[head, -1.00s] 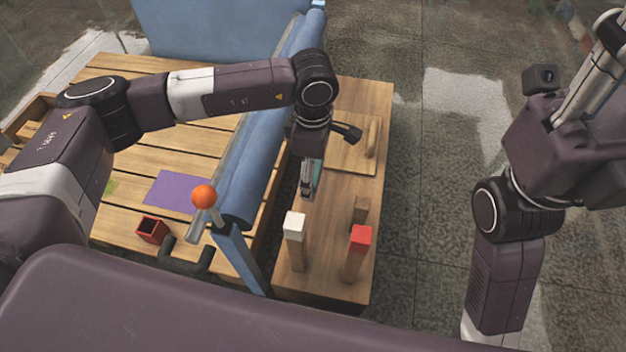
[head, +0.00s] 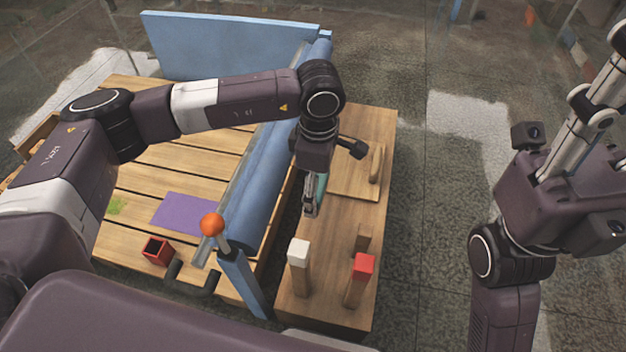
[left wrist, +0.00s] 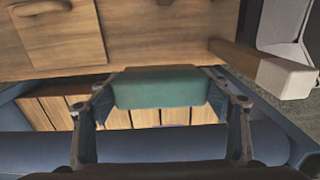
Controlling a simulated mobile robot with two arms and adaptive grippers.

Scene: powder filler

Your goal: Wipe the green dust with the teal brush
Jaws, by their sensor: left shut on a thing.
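My left gripper (head: 310,208) is shut on the teal brush (head: 320,187), above the gap between the blue roller and the right-hand wooden bench. In the left wrist view the brush (left wrist: 160,88) shows as a teal block between the two fingertips. The green dust (head: 117,205) is a small patch on the slatted wooden table at the left, well away from the brush. My right arm stands at the right over the floor; its gripper (head: 590,110) points up near the picture's edge, and its jaws are unclear.
A purple mat (head: 184,212) and a red open box (head: 157,251) are on the slatted table (head: 150,180). A blue roller (head: 262,180) and an orange-knobbed lever (head: 212,225) stand between. White-topped (head: 299,252) and red-topped posts (head: 363,266) rise from the bench.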

